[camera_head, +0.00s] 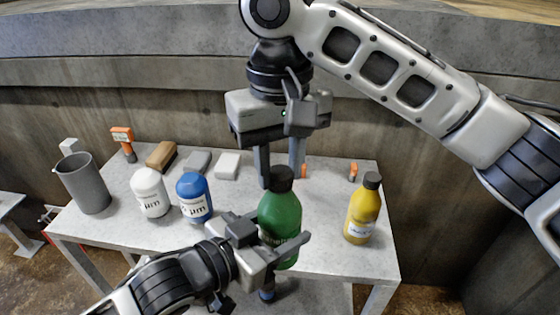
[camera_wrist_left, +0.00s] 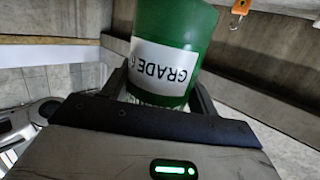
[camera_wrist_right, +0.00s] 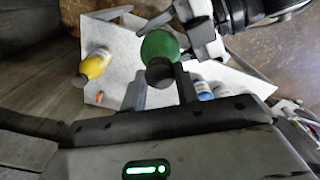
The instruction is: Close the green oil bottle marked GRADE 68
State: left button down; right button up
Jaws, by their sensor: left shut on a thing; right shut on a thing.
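The green oil bottle (camera_head: 280,215) stands upright at the table's front edge. Its white label (camera_wrist_left: 163,66) reads "GRADE 6" in the left wrist view, with the rest turned out of sight. My left gripper (camera_head: 272,238) is shut around the bottle's body from the front left. The dark cap (camera_head: 280,180) is at the top of the bottle and also shows in the right wrist view (camera_wrist_right: 160,72). My right gripper (camera_head: 281,172) points down from above, shut on the cap with a finger on either side. I cannot tell whether the cap is fully seated.
A yellow bottle (camera_head: 362,210) with a dark cap stands to the right. A blue bottle (camera_head: 193,190), a white bottle (camera_head: 150,188) and a grey cup (camera_head: 83,185) stand to the left. Several blocks and orange-ended tools lie behind. The table (camera_head: 325,240) is bare between the green and yellow bottles.

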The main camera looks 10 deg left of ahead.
jog(key=m, duration=0.4)
jog(key=shift+m, duration=0.4)
jog(key=o, duration=1.2)
jog(key=shift+r, duration=0.1)
notch_tip(320, 180, up, 12)
jog(key=shift+f, duration=0.1)
jog(key=shift+w+f, duration=0.1)
